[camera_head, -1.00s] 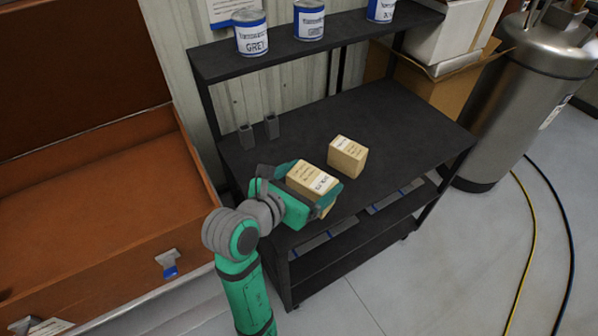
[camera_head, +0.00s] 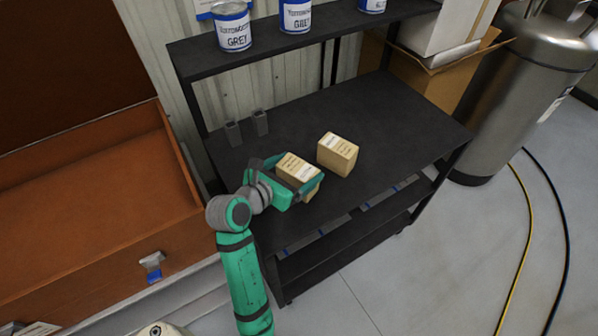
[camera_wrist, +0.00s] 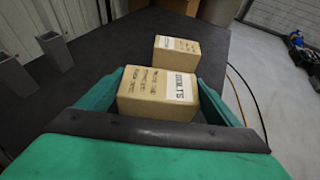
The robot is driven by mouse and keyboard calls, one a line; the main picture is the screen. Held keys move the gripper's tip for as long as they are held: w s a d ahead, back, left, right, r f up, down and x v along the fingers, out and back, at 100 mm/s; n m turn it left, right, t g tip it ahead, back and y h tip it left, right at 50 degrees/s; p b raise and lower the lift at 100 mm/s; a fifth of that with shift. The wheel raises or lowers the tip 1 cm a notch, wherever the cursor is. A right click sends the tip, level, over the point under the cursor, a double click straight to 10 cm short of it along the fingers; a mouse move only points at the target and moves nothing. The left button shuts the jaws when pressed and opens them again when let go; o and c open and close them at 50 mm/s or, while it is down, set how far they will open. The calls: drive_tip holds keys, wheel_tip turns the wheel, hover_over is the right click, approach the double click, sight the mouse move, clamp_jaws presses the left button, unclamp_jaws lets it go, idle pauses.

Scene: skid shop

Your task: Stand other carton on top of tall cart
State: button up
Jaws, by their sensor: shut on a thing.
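My gripper (camera_head: 297,176) is shut on a small tan carton with printed text and a white label (camera_head: 298,169). In the wrist view the held carton (camera_wrist: 158,93) sits between both green fingers. It is over the front left part of the black cart's top (camera_head: 365,108); whether it touches the surface I cannot tell. A second, similar carton (camera_head: 338,154) stands on the cart top just to the right of the held one, apart from it. It also shows beyond the held carton in the wrist view (camera_wrist: 177,52).
Two grey square tubes (camera_head: 233,134) stand at the cart's left back. Several paint cans (camera_head: 234,27) stand on the upper shelf. An open brown drawer (camera_head: 100,210) is at left. Cardboard boxes (camera_head: 428,82) and a steel tank (camera_head: 520,90) are at right. The cart top's right half is clear.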

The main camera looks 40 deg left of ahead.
drive_tip(key=shift+d+f, duration=0.2)
drive_tip(key=shift+f, duration=0.75)
drive_tip(key=shift+s+a, duration=0.1)
drive_tip(key=shift+s+f, duration=0.1)
drive_tip(key=o, duration=1.3)
drive_tip(key=v, duration=1.2)
